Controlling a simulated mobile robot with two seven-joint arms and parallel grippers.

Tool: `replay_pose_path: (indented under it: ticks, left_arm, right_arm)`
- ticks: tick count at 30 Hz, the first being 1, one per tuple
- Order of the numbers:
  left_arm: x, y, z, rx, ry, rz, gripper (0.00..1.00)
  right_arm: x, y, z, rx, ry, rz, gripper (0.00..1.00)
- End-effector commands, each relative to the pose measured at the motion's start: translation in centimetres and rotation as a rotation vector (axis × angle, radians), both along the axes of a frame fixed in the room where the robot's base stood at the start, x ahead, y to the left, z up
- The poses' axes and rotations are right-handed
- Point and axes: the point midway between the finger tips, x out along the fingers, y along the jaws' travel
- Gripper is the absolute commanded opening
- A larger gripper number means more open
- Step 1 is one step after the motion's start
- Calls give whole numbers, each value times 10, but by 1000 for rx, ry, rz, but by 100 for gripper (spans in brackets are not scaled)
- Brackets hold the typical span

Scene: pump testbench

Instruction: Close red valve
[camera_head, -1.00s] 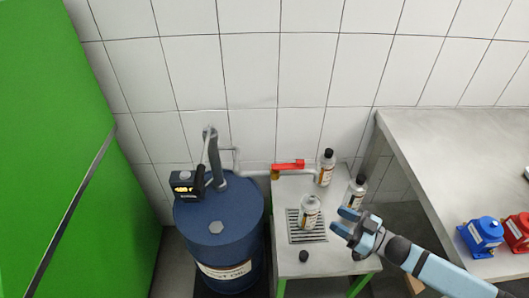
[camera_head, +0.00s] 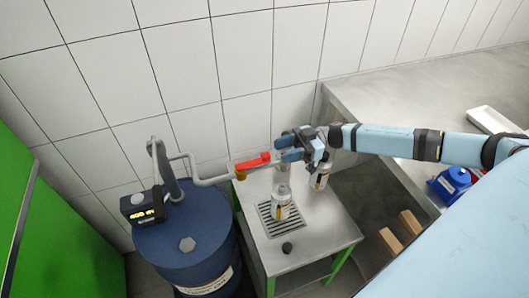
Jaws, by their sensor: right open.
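The red valve handle (camera_head: 253,161) sits on the grey pipe that runs from the drum pump to above the small table. The handle lies roughly along the pipe. My right gripper (camera_head: 284,149) is open, just right of the handle's end, with its fingers pointing left toward it. A small gap seems to show between them; I cannot tell the depth exactly. The fingers and hand hide the pipe's outlet end and part of the bottles behind. My left gripper is not in view.
A blue drum (camera_head: 188,245) with a pump and display (camera_head: 143,207) stands left. On the small table (camera_head: 320,232) are an open bottle (camera_head: 281,203) on the grate, a black cap (camera_head: 287,248) and another bottle (camera_head: 320,177). A grey bench (camera_head: 420,85) stands right.

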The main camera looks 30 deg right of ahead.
Motion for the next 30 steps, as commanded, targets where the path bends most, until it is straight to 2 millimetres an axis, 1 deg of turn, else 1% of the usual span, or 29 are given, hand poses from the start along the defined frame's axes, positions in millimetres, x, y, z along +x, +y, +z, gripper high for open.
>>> replay_pose_path:
  ticks: [1,3,6,9,13,21,22,23,24,26,27,28,30]
  left_arm:
    - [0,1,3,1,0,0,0]
    - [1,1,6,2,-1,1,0]
    - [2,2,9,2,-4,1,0]
    - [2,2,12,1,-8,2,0]
    - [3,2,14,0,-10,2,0]
    - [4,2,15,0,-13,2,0]
    - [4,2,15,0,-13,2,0]
    - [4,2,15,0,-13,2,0]
    - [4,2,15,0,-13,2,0]
    - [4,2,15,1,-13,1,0]
    - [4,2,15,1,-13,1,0]
    - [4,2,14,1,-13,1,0]
    - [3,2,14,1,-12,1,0]
  right_arm:
    - [3,11,2,3,-2,2,45]
    - [6,24,2,3,0,1,45]
    - [9,39,2,2,-1,1,45]
    - [12,49,1,1,0,1,45]
    - [13,56,0,0,0,0,45]
    - [14,57,0,0,0,-1,45]
    - [14,57,0,0,0,-1,42]
    - [14,57,0,0,0,-1,36]
    - [14,57,0,0,0,0,26]
    - [14,57,0,0,0,-1,12]
    - [14,57,0,0,0,-1,3]
    - [14,57,0,0,0,-1,0]
    - [14,57,0,0,0,-1,0]
